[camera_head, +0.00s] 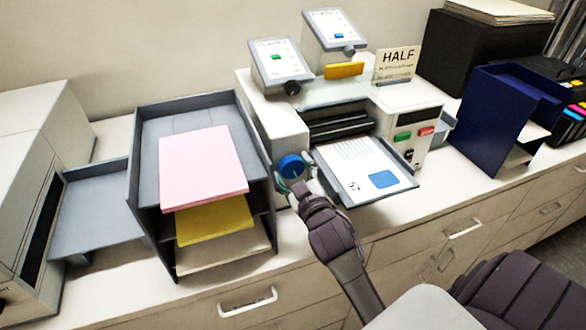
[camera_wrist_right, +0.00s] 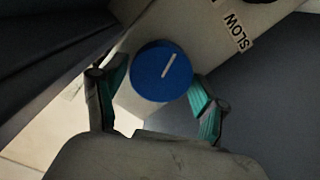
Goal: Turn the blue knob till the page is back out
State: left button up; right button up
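The blue knob (camera_head: 291,167) is on the front of the page machine (camera_head: 277,122), left of its opening. My right gripper (camera_head: 293,180) is at the knob. The knob's white mark slants up to the right. A page (camera_head: 362,167) with printed lines and a blue square lies face up on the tray in front of the rollers. My left gripper is not in view.
A grey tray stack (camera_head: 133,205) with pink, yellow and beige paper stands close left of the knob. A "HALF" sign (camera_head: 397,62) and two tilted panels stand on the machine. A navy tray stack (camera_head: 490,120) is at the right. Drawers run below the counter.

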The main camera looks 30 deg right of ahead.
jog(key=c, duration=0.8)
jog(key=m+p, duration=0.1)
jog(key=m, duration=0.3)
jog(key=shift+r, duration=0.1)
jog(key=m+p, duration=0.1)
jog(key=m, duration=0.2)
jog(key=shift+d+m, duration=0.1)
jog(key=shift+m, duration=0.2)
jog(key=m+p, duration=0.1)
jog(key=m, duration=0.2)
jog(key=shift+p, duration=0.3)
jog(key=shift+d+m, duration=0.1)
jog(key=shift+m, duration=1.4)
